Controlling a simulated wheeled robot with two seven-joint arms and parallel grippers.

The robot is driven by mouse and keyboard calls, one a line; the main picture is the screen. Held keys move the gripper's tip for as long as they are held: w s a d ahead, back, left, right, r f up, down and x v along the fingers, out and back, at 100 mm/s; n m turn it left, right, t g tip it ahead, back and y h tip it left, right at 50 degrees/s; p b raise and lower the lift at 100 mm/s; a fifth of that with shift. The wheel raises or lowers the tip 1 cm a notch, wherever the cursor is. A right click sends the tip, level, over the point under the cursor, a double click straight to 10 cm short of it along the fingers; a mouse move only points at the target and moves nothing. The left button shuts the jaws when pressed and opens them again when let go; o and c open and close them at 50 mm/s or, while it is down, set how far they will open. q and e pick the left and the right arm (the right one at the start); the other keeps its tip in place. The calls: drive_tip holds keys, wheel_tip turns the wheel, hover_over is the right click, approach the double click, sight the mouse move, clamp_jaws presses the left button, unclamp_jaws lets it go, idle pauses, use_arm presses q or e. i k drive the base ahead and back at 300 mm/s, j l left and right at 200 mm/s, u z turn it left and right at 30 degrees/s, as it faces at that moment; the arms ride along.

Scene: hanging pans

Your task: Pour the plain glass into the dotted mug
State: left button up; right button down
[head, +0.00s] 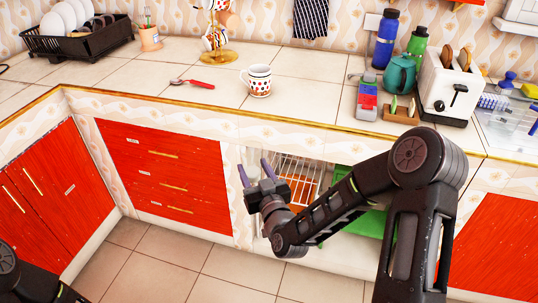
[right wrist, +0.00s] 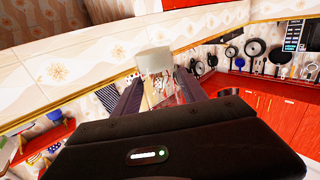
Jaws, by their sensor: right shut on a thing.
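The dotted mug (head: 259,82), white with coloured dots, stands upright on the countertop near its front edge. My right gripper (head: 255,172) is in front of the cabinets, below the counter edge and below the mug, with its fingers pointing up. In the right wrist view the plain glass (right wrist: 154,61), clear and pale, sits between the two fingers of my right gripper, which are shut on it. In the head view the glass is hard to make out against the pale cabinet front. My left gripper is out of view.
A red-handled spoon (head: 192,84) lies left of the mug. A golden stand (head: 216,55) is behind it. A grey-and-red box (head: 367,98), teal mug (head: 400,75), bottles and white toaster (head: 449,90) crowd the right. The counter edge (head: 220,115) lies between gripper and mug.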

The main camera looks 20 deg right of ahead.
sight(260, 75)
drive_tip(key=u, duration=1.2)
drive_tip(key=k+l, duration=0.1)
drive_tip(key=l, duration=0.45)
drive_tip(key=k+l, duration=0.1)
drive_tip(key=l, duration=0.45)
drive_tip(key=k+l, duration=0.1)
drive_tip(key=l, duration=0.45)
